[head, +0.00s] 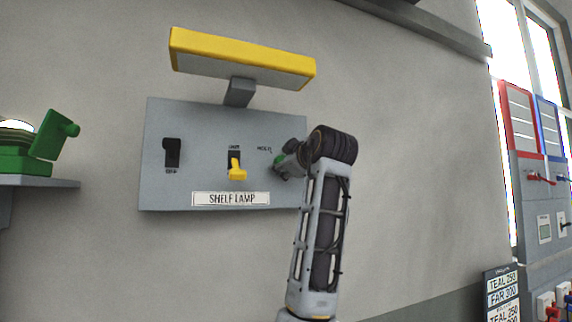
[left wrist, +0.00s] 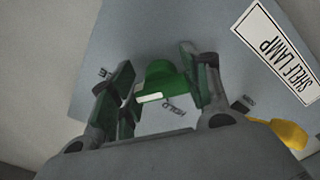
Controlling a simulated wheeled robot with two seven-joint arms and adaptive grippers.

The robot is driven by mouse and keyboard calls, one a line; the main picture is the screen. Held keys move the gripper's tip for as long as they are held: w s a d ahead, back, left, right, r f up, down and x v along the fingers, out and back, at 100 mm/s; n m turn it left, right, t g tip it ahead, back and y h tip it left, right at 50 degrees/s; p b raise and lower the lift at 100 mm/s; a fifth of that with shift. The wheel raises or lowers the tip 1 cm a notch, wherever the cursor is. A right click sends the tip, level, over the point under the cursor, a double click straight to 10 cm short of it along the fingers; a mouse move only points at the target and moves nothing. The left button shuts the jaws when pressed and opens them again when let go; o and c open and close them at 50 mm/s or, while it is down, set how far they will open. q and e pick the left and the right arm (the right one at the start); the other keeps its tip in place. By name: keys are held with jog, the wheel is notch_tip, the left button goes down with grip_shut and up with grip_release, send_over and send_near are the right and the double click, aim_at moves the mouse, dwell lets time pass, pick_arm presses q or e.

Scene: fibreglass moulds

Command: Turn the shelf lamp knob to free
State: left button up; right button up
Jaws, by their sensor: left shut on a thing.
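The grey shelf lamp panel (head: 205,180) is on the wall. A green knob is at its right side, mostly hidden by my gripper in the head view. The left wrist view shows the green knob (left wrist: 160,76) between the fingers, with a white mark on its lower left side. A label reading HOLD (left wrist: 174,109) is just below the knob; a smaller label (left wrist: 105,73) to the left is unreadable. My left gripper (head: 286,163) is shut on the knob, and it also shows in the left wrist view (left wrist: 157,87). My right gripper is not in view.
The panel carries a black switch (head: 172,154), a yellow switch (head: 237,170) and a SHELF LAMP nameplate (head: 231,199). A yellow lamp (head: 241,57) juts out above. Green items (head: 50,140) sit on a shelf at left. Red and blue boards (head: 519,115) are at far right.

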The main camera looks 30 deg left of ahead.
pick_arm(q)
jog(key=shift+w+f+m, duration=0.1)
jog(key=shift+f+m, duration=0.2)
jog(key=shift+m, duration=0.3)
jog(key=o, duration=1)
jog(key=shift+r, duration=0.1)
jog(key=shift+r, duration=0.1)
jog(key=v, duration=1.2)
jog(key=shift+d, duration=0.1)
